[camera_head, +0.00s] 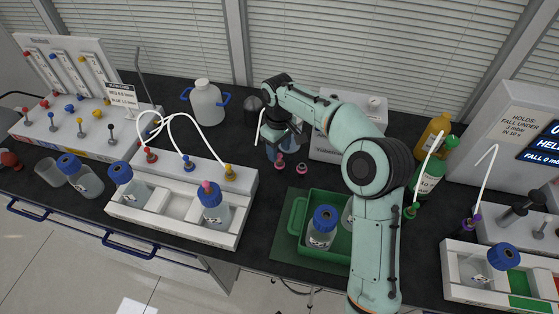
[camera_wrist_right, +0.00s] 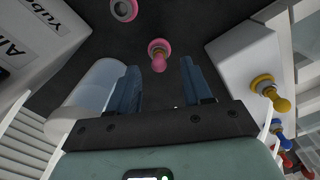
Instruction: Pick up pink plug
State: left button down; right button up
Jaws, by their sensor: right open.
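Two small pink plugs stand on the dark bench in the head view, one (camera_head: 279,161) just below my right gripper (camera_head: 284,143) and one (camera_head: 301,168) a little to its right. In the right wrist view a pink plug (camera_wrist_right: 158,54) with a round knob lies just beyond and between the fingertips of my open right gripper (camera_wrist_right: 159,68). The fingers appear apart from it. A second pink round piece (camera_wrist_right: 124,9) is cut by the top edge there. Another pink plug (camera_head: 207,187) tops a blue-capped bottle in the white rack. My left gripper is out of view.
A clear vessel (camera_wrist_right: 95,88) stands close to the left finger in the wrist view. A white block with yellow, blue and red plugs (camera_wrist_right: 262,82) is at the right. In the head view, a green tray (camera_head: 296,222) with bottles lies in front.

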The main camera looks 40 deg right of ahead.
aim_at(280, 159)
jog(key=shift+s+f, duration=0.1)
jog(key=shift+f, duration=1.35)
grip_shut()
jog(key=shift+r, duration=0.15)
